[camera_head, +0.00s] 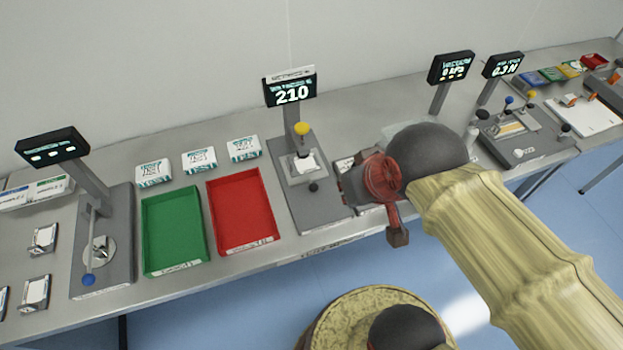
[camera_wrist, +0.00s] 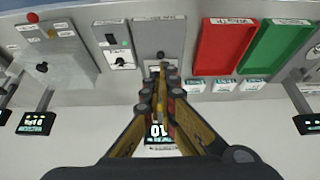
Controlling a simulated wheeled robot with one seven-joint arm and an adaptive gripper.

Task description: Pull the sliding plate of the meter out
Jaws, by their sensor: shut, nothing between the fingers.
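The meter with the "210" display (camera_head: 292,92) stands mid-bench, with a yellow knob (camera_head: 301,129) on its post. On its grey base (camera_head: 322,214) lies a pale plate (camera_head: 291,171) bearing a white piece (camera_head: 304,163). A small black knob (camera_head: 314,187) is in front of the plate. My gripper (camera_head: 348,187) is to the right of this meter in the head view. In the wrist view the fingers (camera_wrist: 160,72) are together and empty, lined up over the meter. They hide much of it, and whether they touch the knob cannot be told.
A red tray (camera_head: 274,205) and a green tray (camera_head: 148,226) lie left of the meter, with white test boxes (camera_head: 199,160) behind. Another instrument (camera_head: 96,264) stands at the far left. Two more displays (camera_head: 451,68) and a device with knobs (camera_head: 520,149) are at the right.

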